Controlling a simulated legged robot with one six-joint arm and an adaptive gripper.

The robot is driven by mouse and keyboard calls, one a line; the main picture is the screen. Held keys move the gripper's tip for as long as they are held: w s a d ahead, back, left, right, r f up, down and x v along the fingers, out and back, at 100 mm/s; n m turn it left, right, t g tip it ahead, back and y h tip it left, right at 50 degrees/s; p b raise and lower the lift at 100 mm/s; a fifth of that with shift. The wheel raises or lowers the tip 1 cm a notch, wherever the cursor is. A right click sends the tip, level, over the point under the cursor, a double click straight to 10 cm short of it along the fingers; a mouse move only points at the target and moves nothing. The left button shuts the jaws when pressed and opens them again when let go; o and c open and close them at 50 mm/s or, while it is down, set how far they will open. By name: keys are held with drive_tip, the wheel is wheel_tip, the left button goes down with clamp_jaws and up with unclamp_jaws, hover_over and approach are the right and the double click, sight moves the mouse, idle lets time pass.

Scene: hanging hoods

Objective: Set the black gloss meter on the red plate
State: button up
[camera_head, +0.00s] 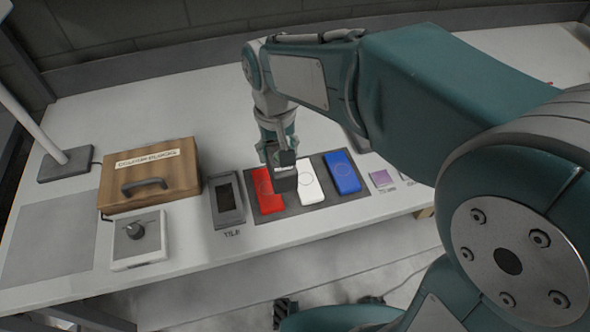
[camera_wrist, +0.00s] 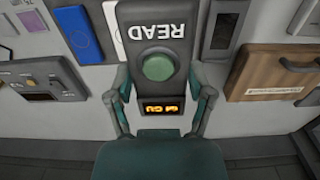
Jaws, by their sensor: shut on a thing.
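My gripper (camera_head: 277,150) is shut on the black gloss meter (camera_head: 284,181). In the wrist view my gripper's fingers (camera_wrist: 160,98) clasp both sides of the meter (camera_wrist: 152,25), whose green round button, "READ" label and lit orange display face the camera. In the head view the meter is upright over the right part of the red plate (camera_head: 265,194), near the white plate (camera_head: 309,182). I cannot tell whether its base touches the red plate. In the wrist view the meter hides the red plate. The blue plate (camera_head: 342,172) is farther right.
The plates lie on a dark mat (camera_head: 318,203). A dark grey case (camera_head: 227,203) stands to its left, then a wooden box (camera_head: 150,175) with a handle and a white knob unit (camera_head: 139,241). A lamp base (camera_head: 66,164) stands farther left.

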drive_tip(key=w+a+f, duration=0.1)
drive_tip(key=w+a, duration=0.3)
hover_over(267, 187)
drive_tip(key=shift+f, duration=5.45)
drive_tip(key=shift+f, duration=0.5)
drive_tip(key=o, duration=1.3)
wheel_tip(267, 187, up, 12)
